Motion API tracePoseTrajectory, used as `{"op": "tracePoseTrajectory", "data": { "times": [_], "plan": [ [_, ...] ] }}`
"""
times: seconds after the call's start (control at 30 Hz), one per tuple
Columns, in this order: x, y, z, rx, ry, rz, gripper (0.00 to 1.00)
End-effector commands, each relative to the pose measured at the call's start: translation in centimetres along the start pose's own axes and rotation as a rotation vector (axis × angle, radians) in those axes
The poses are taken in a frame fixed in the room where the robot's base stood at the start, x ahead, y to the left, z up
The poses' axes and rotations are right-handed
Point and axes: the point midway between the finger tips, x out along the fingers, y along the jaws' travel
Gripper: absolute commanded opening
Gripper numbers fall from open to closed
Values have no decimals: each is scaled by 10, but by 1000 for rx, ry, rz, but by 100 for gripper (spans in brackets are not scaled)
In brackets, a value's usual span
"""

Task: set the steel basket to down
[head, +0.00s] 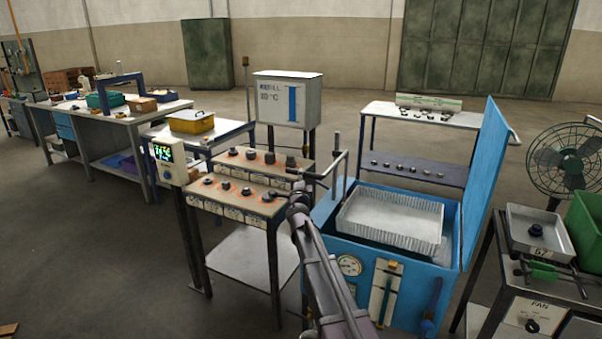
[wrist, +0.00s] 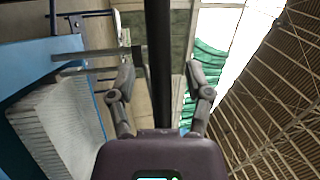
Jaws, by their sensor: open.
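The steel basket (head: 391,222) is a pale ribbed metal tray at the open top of the blue tank (head: 330,228). Its rim stands above the tank's front edge, with a dark gap below it. A dark lever with a crank-like arm (head: 335,158) rises at the tank's left side. My gripper (head: 298,193) is at the left end of this lever arm. In the wrist view, my gripper (wrist: 158,88) is open, with a finger on each side of a dark bar (wrist: 158,60). Contact cannot be told. The basket (wrist: 62,122) also shows there at left.
The tank's blue lid (head: 487,180) stands open at right. A bench with several dark knobs (head: 240,190) is close on the left. A fan (head: 563,165) and a small scale (head: 537,230) are at far right. Open floor (head: 90,260) lies at left.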

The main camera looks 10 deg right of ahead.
Motion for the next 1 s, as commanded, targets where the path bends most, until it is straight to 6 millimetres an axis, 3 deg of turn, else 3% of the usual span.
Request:
{"op": "tracePoseTrajectory", "data": {
  "times": [0.2,0.63,0.67,0.87,1.0],
  "plan": [
    [22,0,0,1,0,0,65],
    [26,0,0,1,0,0,65],
    [26,0,0,1,0,0,62],
    [26,0,0,1,0,0,3],
    [26,0,0,1,0,0,0]
  ]
}}
